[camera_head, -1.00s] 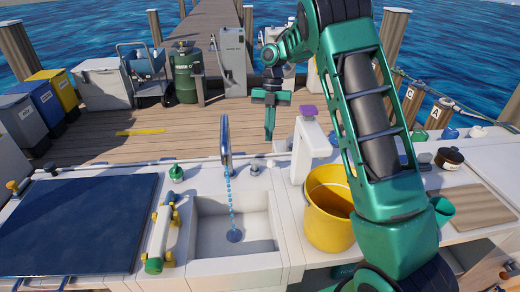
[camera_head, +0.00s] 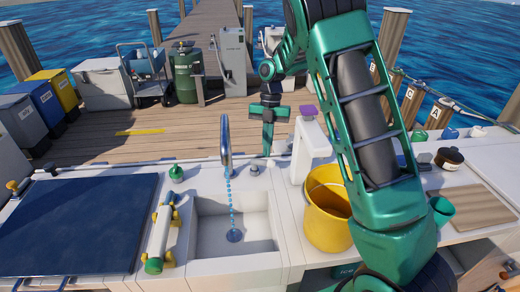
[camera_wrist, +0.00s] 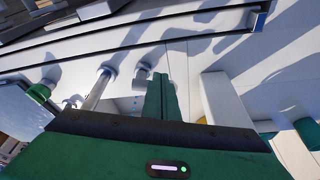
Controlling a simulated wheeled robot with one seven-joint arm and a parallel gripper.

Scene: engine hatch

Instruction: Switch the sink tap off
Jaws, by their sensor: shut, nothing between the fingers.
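The sink tap (camera_head: 226,140) is a grey curved spout at the back of the sink (camera_head: 207,235). Blue water runs from it into the basin. A small grey knob (camera_head: 254,169) stands just right of its base. My gripper (camera_head: 267,152) is shut and empty, pointing down, right of the spout and behind and above the knob. In the wrist view my green fingers (camera_wrist: 160,95) appear close beside the knob (camera_wrist: 142,73), with the spout (camera_wrist: 97,90) further left. I cannot tell whether they touch the knob.
A white post with a purple top (camera_head: 309,145) stands right of my gripper, with a yellow bucket (camera_head: 329,215) in front. A thin rail (camera_head: 110,166) runs along the counter's back edge.

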